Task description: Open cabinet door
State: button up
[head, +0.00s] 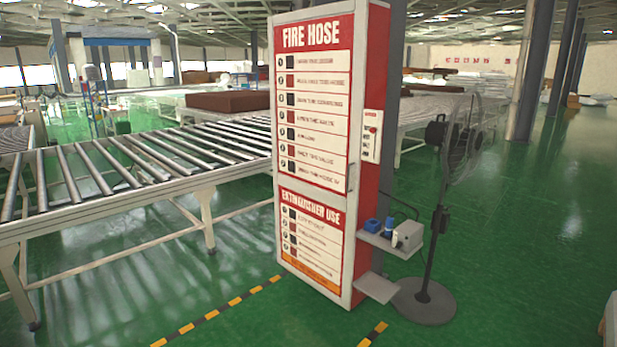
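A tall red and white fire hose cabinet (315,160) stands upright on the green floor at the middle of the head view. Its upper door panel (313,105) reads "FIRE HOSE" and its lower panel (310,240) reads "EXTINGUISHER USE". Both panels appear closed and flush with the frame. A small handle (350,174) seems to sit at the right edge of the upper panel. The cabinet's red right side is also visible. My gripper is not in view.
A roller conveyor (110,180) runs left of and behind the cabinet. A side shelf (388,240) with small items juts from its right side, beside a pedestal fan (440,210). Yellow-black tape (225,310) marks the floor in front. Green floor is open at right.

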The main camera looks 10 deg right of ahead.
aim_at(317, 55)
jog(key=i+l+u, duration=0.2)
jog(key=i+l, duration=0.15)
jog(key=i, duration=0.2)
jog(key=i+l+u, duration=0.2)
jog(key=i+l, duration=0.25)
jog(key=i+l+u, duration=0.2)
jog(key=i+l, duration=0.3)
jog(key=i+l+u, duration=0.15)
jog(key=i+l, duration=0.25)
jog(key=l, duration=0.2)
jog(key=i+l+u, duration=0.2)
jog(key=i+l, duration=0.2)
jog(key=l, duration=0.25)
